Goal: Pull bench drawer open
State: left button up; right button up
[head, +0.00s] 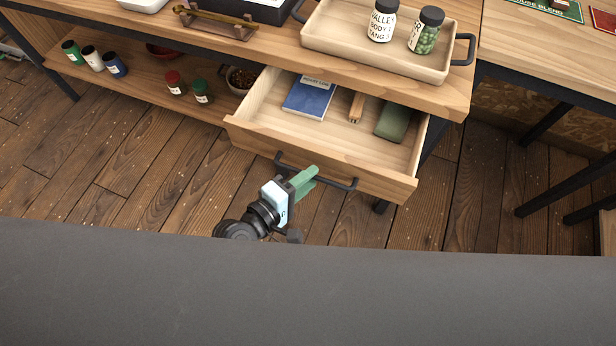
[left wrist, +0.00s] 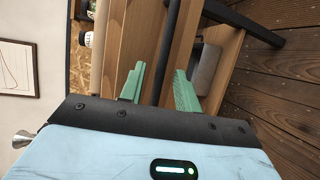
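The bench drawer (head: 300,155) is pulled out from under the wooden bench top, so its inside shows. Its dark bar handle (head: 341,185) is on the drawer front. My left gripper (head: 311,176) is at the handle in the head view, its green fingers covering part of the bar. My right gripper is not in view.
The drawer holds a blue book (head: 308,98), a small wooden item (head: 357,107) and a green pouch (head: 392,122). A tray (head: 335,45) with two jars stands on the bench top above. Several bottles stand on the lower shelf (head: 140,85). Floor in front is clear.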

pick_arm(q)
jog(key=v, duration=0.7)
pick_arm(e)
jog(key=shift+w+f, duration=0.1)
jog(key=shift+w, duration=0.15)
pick_arm(q)
jog(key=shift+s, duration=0.1)
